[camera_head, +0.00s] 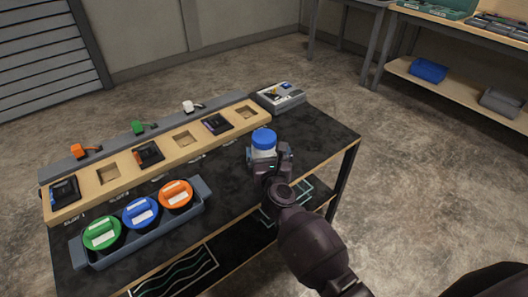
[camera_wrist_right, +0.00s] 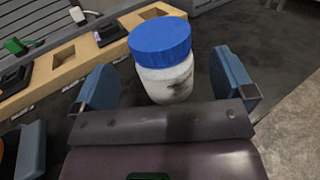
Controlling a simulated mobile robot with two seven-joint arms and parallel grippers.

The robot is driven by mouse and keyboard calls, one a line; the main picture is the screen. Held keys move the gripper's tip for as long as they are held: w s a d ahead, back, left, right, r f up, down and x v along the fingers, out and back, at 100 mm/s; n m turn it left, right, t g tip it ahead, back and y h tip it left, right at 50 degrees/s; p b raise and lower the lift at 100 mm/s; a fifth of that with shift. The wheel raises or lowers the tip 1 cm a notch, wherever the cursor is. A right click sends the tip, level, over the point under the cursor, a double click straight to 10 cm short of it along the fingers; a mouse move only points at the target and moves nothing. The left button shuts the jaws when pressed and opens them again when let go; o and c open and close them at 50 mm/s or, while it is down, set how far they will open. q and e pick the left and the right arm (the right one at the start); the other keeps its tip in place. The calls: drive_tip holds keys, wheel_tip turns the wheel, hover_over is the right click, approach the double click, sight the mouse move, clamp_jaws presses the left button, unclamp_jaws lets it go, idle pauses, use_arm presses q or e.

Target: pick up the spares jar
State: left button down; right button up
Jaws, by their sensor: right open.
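The spares jar, with a blue lid and a pale, cloudy body (camera_head: 263,148), stands upright on the dark bench top, right of the wooden rack. In the right wrist view the jar (camera_wrist_right: 165,65) sits between the fingers of my right gripper (camera_wrist_right: 165,88). The blue-grey fingers are open, one on each side, with a visible gap to the jar on both sides. In the head view my right gripper (camera_head: 270,160) is at the jar from the near side and hides its lower part. My left gripper is not in view.
A wooden rack (camera_head: 115,174) with square pockets holds several dark modules. A grey tray (camera_head: 151,236) holds green, blue and orange lidded jars. A grey device (camera_head: 278,97) stands behind the spares jar. The bench top right of the jar is clear.

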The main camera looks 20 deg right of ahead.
sight(266, 147)
drive_tip(key=shift+w+d, duration=0.2)
drive_tip(key=shift+w, duration=0.55)
drive_tip(key=w, duration=0.2)
drive_tip(key=w+b, duration=0.1)
drive_tip(key=w, duration=0.1)
drive_tip(key=shift+d+f, duration=0.1)
drive_tip(key=shift+d, duration=0.1)
drive_tip(key=shift+w, duration=0.2)
drive_tip(key=shift+w+d, duration=0.1)
drive_tip(key=shift+w, duration=0.05)
drive_tip(key=shift+c, duration=0.5)
drive_tip(key=c, duration=1.1)
drive_tip(key=shift+r, duration=0.2)
